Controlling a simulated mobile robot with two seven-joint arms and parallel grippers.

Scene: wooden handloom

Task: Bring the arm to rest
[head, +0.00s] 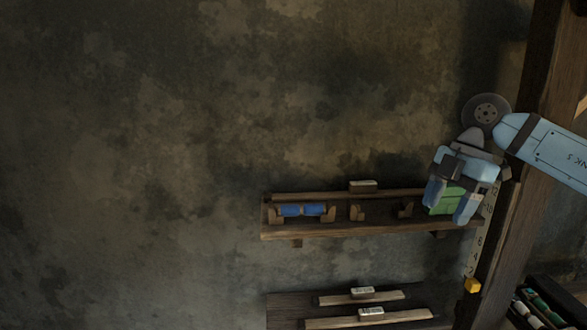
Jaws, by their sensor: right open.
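My right arm comes in from the right edge. Its right gripper (450,210) hangs fingers-down at the right end of the wall shelf (370,230), with the two light-blue fingers apart. A green piece (446,197) shows between and behind the fingers; whether they touch it, I cannot tell. My left gripper is not in view.
A blue spool (302,210) lies in wooden holders at the shelf's left, with empty holders beside it. A wooden post (515,200) stands close by my right arm. A lower rack (290,308) and a dark box (545,305) of spools are below. The wall at left is bare.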

